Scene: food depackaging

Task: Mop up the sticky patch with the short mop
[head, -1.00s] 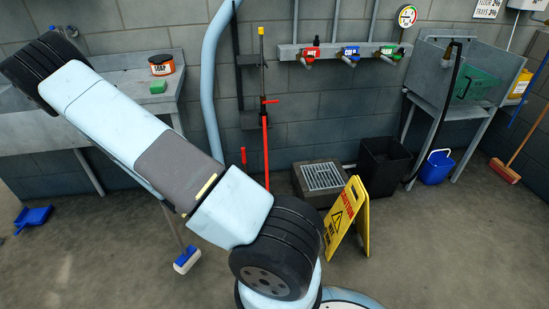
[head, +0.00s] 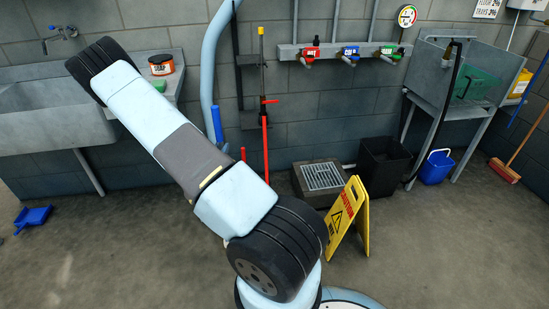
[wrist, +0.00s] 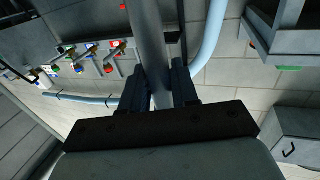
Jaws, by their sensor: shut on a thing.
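In the wrist view, my gripper (wrist: 160,76) is shut on a grey pole (wrist: 149,35), the handle of the short mop. The pole runs up out of the picture between the two dark fingers. The mop's head does not show in the wrist view. In the head view my own arm hides the gripper. A small blue upright piece (head: 217,122) shows just past my arm; I cannot tell if it belongs to the mop. A faint pale mark (head: 63,266) lies on the floor at lower left; I cannot tell if it is the sticky patch.
A yellow caution sign (head: 347,216) stands on the floor before a drain grate (head: 322,176). A black bin (head: 384,167) and a blue bucket (head: 436,167) stand at right. A blue dustpan (head: 34,217) lies at left. A sink (head: 45,126) lines the wall. The front floor looks open.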

